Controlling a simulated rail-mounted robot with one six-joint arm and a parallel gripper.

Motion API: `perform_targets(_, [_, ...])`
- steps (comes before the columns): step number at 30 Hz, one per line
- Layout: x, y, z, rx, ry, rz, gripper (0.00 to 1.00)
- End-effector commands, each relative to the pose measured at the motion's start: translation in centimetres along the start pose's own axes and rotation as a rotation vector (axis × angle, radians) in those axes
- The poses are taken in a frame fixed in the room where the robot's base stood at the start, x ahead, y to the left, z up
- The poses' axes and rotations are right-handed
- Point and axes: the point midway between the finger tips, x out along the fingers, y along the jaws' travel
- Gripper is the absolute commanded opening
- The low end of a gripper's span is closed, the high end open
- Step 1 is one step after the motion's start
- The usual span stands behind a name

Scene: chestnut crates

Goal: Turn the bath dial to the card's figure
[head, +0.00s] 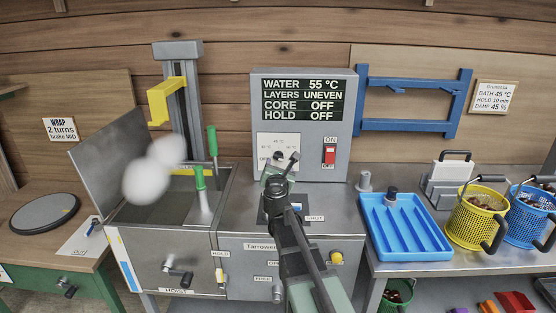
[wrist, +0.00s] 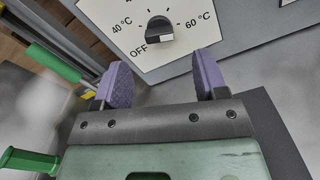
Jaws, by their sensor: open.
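The bath dial (head: 278,155) is a dark knob on a white plate on the grey control box. In the wrist view the dial (wrist: 160,28) shows marks for OFF, 40 °C and 60 °C, with a pale mark on the knob's lower side. The card (head: 492,96) on the right wall reads BATH 45 °C, HOLD 10 min, DAMP 45 %. My gripper (wrist: 163,75) is open and empty, its purple fingers short of the dial and below it in the picture. In the head view my gripper (head: 284,172) is just in front of the plate, partly covering its lower right.
The display (head: 303,100) reads WATER 55 °C, LAYERS UNEVEN, CORE OFF, HOLD OFF. A red switch (head: 330,154) sits right of the dial. White steam (head: 152,172) hangs over the open bath at left. A blue tray (head: 404,232) and yellow basket (head: 476,222) stand right.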

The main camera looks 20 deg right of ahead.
Motion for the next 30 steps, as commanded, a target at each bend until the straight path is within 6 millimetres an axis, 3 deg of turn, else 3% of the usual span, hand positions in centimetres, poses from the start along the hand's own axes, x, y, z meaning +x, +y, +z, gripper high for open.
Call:
perform_targets(3, [3.4,0.1,0.0,-0.001,0.000,0.001,0.66])
perform_targets(9, [7.3,0.1,0.0,-0.002,-0.001,0.001,0.66])
perform_targets(18, [7.8,0.1,0.0,-0.003,0.000,0.003,0.66])
perform_targets(27, [7.8,0.1,0.0,-0.003,0.000,0.003,0.20])
perform_targets(30, [7.8,0.1,0.0,-0.004,0.000,0.003,0.17])
